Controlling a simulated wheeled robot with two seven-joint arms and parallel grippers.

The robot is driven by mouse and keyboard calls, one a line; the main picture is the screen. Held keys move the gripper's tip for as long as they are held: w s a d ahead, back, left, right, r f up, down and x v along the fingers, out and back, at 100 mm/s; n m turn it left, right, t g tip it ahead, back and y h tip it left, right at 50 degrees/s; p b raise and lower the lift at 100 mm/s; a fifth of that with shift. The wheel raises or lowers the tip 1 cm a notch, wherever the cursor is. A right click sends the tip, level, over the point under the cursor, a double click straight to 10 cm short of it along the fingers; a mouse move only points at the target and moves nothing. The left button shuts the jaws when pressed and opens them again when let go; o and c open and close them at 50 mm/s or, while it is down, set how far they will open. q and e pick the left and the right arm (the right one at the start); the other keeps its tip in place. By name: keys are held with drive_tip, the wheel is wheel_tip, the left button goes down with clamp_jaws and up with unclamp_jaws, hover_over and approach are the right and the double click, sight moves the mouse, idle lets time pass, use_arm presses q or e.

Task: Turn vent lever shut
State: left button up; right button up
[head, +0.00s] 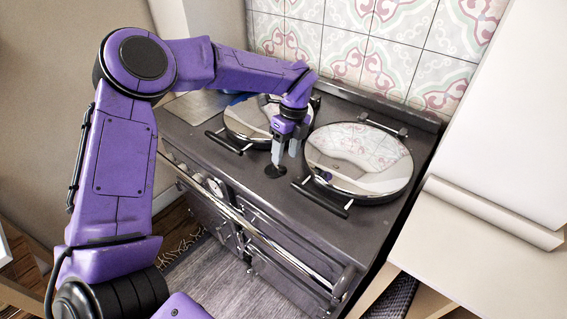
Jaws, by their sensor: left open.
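My left gripper (285,154) reaches over the dark range cooker (230,178) from the left and points down between its two round lids. Its grey fingers are apart with nothing visible between them. A small black piece (275,171), which looks like the vent lever, is on the cooker top just below the fingertips. Its shape and angle are too small to tell, and I cannot tell whether the fingers touch it. My right gripper is out of view.
The left lid (247,118) and the right lid (358,160) are shiny and shut, with black handles at the front, close on both sides of the gripper. A rail (262,232) runs along the cooker front. A pale counter (470,262) stands at the right. Patterned tiles (350,45) cover the back wall.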

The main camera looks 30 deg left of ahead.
sight(279, 170)
use_arm(q)
drive_tip(key=f, duration=0.2)
drive_tip(key=s+f+p, duration=0.1)
drive_tip(key=f, duration=0.1)
drive_tip(key=shift+s+a, duration=0.1)
drive_tip(key=shift+f, duration=0.45)
drive_tip(key=shift+c, duration=0.3)
clamp_jaws()
